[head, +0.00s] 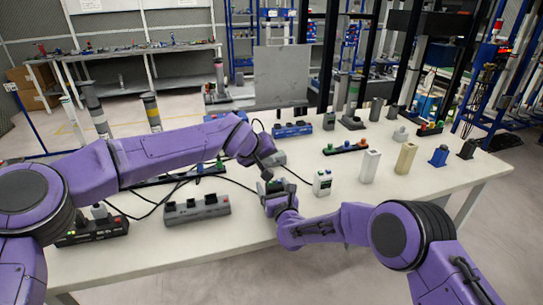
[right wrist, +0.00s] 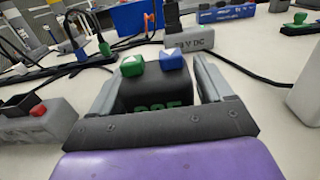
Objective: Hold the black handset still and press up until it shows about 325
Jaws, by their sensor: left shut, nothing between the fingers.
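The black handset (right wrist: 152,92) stands between the fingers of my right gripper (right wrist: 158,95) in the right wrist view. It has a green button (right wrist: 132,66) and a blue button (right wrist: 173,60), each with a pale arrow mark, on top. Green digits show on its front, but their lower part is hidden by my gripper, so I cannot read the number surely. In the head view the handset (head: 274,186) is small, and my right gripper (head: 275,193) is around it near the table's front. My left gripper (head: 267,163) is shut and empty, just above and behind the handset, apart from its buttons.
A white handset (head: 322,183) stands just right of my right gripper. White and beige blocks (head: 370,166) stand farther right; the front right is clear.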

